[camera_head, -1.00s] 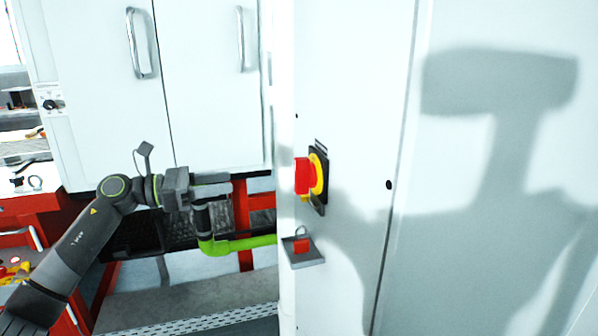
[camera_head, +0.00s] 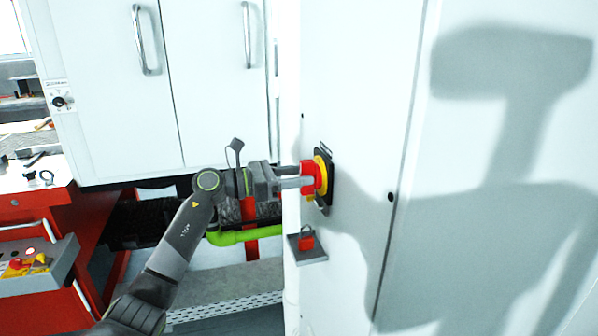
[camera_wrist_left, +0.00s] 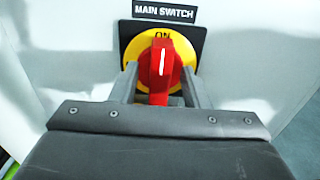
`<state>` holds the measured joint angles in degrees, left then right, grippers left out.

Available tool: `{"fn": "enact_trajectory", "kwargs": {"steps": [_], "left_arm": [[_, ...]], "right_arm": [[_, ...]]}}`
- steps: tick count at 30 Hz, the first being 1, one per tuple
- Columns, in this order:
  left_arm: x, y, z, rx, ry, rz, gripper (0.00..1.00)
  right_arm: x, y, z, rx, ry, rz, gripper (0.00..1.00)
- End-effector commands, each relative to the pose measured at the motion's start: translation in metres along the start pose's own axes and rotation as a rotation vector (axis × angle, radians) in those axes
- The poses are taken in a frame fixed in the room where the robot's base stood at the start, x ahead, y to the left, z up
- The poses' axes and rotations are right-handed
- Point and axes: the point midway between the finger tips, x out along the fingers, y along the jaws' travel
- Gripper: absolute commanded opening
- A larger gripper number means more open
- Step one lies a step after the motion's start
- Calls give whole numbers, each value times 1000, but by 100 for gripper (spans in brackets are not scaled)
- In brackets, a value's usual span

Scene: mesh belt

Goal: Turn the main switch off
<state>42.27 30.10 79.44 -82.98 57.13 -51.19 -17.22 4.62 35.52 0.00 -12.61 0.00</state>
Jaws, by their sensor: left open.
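The main switch is a red handle (camera_head: 308,172) on a yellow disc (camera_head: 321,172) with a black plate, mounted on the white cabinet. In the left wrist view the red handle (camera_wrist_left: 160,66) stands upright, its white line just under the lettering at the top of the yellow disc (camera_wrist_left: 133,50). A "MAIN SWITCH" label (camera_wrist_left: 165,12) sits above. My left gripper (camera_head: 303,179) is open at the switch; in the left wrist view its fingers (camera_wrist_left: 160,83) stand on both sides of the handle. I cannot tell whether they touch it. My right gripper is not in view.
A red padlock (camera_head: 306,243) sits on a small grey shelf (camera_head: 307,256) below the switch. A green pipe (camera_head: 245,236) runs under my left arm. White cabinet doors (camera_head: 110,80) are behind it. A red bench with a control box (camera_head: 38,268) stands at left.

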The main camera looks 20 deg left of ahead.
Motion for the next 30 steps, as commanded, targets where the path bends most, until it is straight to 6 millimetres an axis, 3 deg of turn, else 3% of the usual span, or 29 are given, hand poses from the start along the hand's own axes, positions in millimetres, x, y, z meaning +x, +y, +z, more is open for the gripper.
{"fn": "enact_trajectory", "kwargs": {"steps": [11, 20, 30], "left_arm": [[5, 0, 0, 0, 0, 0, 40], [5, 0, 0, 0, 0, 0, 1], [5, 0, 0, -40, 0, 0, 0]], "right_arm": [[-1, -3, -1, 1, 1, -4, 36], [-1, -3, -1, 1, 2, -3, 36], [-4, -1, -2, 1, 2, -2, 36]]}}
